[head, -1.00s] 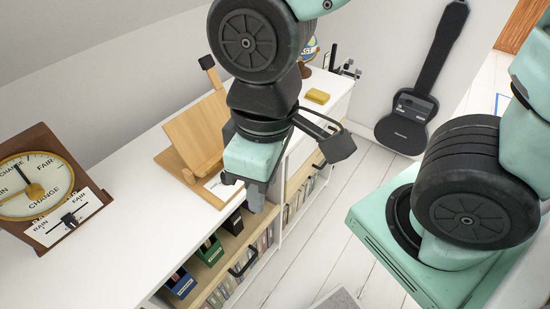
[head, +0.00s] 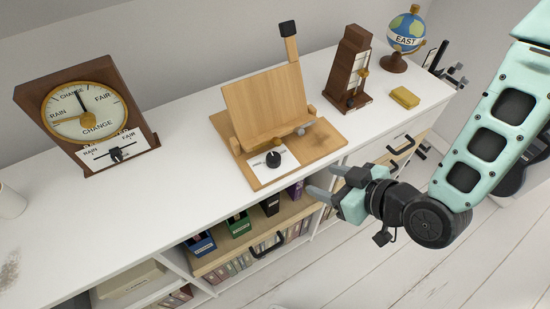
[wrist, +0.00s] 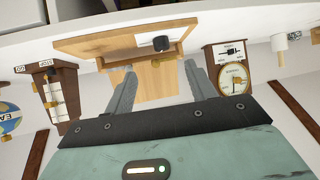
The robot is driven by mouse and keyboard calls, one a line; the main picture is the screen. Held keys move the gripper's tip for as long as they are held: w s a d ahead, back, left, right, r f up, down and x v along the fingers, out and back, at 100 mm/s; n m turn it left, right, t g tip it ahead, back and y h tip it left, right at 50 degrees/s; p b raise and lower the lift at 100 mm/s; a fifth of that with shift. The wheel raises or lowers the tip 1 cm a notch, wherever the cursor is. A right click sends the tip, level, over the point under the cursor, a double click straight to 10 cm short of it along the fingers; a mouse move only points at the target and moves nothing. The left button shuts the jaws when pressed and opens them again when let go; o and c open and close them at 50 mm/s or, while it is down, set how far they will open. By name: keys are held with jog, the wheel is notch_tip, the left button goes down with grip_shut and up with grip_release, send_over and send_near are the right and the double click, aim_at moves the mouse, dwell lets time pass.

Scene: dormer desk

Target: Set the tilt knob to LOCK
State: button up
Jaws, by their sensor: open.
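The tilt knob (head: 273,160) is a small black knob on a white card (head: 286,170) at the front left of the wooden book stand's base (head: 322,147). The card's lettering and the knob's setting are too small to read. The stand's tilted board (head: 262,108) rises behind the knob. My gripper (head: 327,181) is open and empty, to the right of the knob and beyond the desk's front edge, apart from the stand. In the wrist view, which looks upside down, the knob (wrist: 161,43) shows beyond the space between my fingers (wrist: 159,72).
A barometer (head: 141,140) stands left of the stand. A metronome (head: 349,62), a yellow block (head: 405,97) and a globe (head: 405,29) stand to the right. Shelves with files (head: 238,222) lie below. The desktop between barometer and stand is clear.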

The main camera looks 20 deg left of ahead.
aim_at(276, 159)
jog(key=w+a+f+t+y+b, duration=0.1)
jog(key=w+a+f+b, duration=0.1)
jog(key=b, duration=1)
jog(key=a+f, duration=0.1)
jog(key=a, duration=0.1)
jog(key=shift+w+a+f+m+t+y+b, duration=0.15)
jog(key=shift+a+f+m+t+y+b, duration=0.05)
jog(key=shift+a+m+t+y+b, duration=0.1)
jog(key=b, duration=0.4)
jog(key=shift+a+f, duration=0.2)
jog(key=shift+a, duration=0.05)
jog(key=x, duration=1.1)
jog(key=shift+a, duration=0.25)
jog(key=c, duration=1)
